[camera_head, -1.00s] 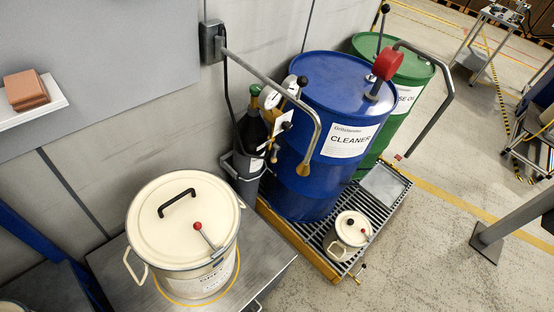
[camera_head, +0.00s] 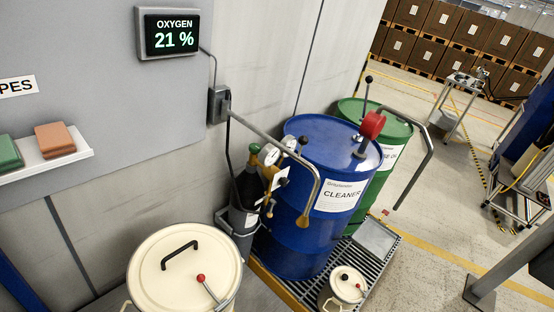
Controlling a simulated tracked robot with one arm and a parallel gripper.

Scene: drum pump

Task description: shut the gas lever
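A dark gas cylinder (camera_head: 245,190) stands against the wall, left of the blue drum, in a grey holder. Brass fittings and round white gauges (camera_head: 289,143) sit at its top. A small dark knob (camera_head: 303,140) shows beside the gauges, against the blue drum; I cannot tell for sure whether it is the gas lever or which way it is set. A bent grey pipe with a brass nozzle (camera_head: 303,217) passes in front of the drum and hides part of the fittings. My gripper is not in view.
A blue CLEANER drum (camera_head: 300,245) and a green drum (camera_head: 390,120) stand on a grated pallet with a small cream pot (camera_head: 346,285). A large cream lidded pot (camera_head: 180,265) is front left. A wall display (camera_head: 173,33) reads OXYGEN 21 %.

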